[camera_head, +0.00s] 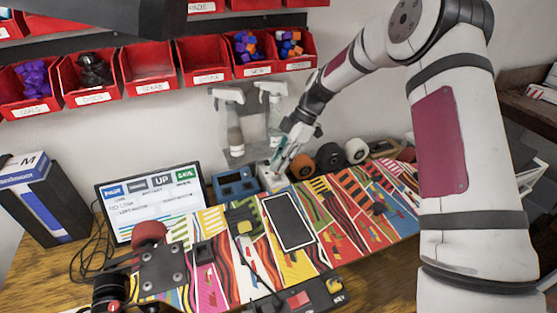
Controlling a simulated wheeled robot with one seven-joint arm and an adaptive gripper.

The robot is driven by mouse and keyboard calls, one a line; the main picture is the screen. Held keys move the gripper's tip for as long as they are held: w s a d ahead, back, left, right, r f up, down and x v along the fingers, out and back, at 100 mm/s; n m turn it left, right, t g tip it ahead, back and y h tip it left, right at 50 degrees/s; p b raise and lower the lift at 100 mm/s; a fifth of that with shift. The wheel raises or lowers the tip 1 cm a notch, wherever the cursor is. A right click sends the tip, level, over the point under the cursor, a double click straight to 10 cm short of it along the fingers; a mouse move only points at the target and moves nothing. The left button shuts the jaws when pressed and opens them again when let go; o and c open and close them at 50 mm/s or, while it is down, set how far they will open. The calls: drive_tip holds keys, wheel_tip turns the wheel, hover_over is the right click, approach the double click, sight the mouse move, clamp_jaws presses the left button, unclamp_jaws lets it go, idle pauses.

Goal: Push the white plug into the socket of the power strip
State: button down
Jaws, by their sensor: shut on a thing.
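My gripper (283,161) is near the back of the workbench, pointing down and to the left. Its fingers are shut on a small white thing, which I take to be the white plug (275,167); the fingers hide most of it. A small whitish block (271,180) stands on the bench right below the fingertips and looks like the power strip. Its socket holes are too small to make out. I cannot tell whether the plug touches the strip, sits in it or is just above it.
A blue device (235,186) stands close left of the strip. Several wheels, including an orange one (301,166), stand close right. A colourful board (340,215) with a tablet (290,222) lies in front. A monitor (152,203) stands left.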

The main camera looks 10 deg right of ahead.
drive_tip(key=shift+f+b, duration=0.95)
drive_tip(key=shift+f, duration=0.7)
idle(2.8)
drive_tip(key=c, duration=1.1)
unclamp_jaws()
drive_tip(key=shift+r+p, duration=0.35)
drive_tip(key=shift+r, duration=1.3)
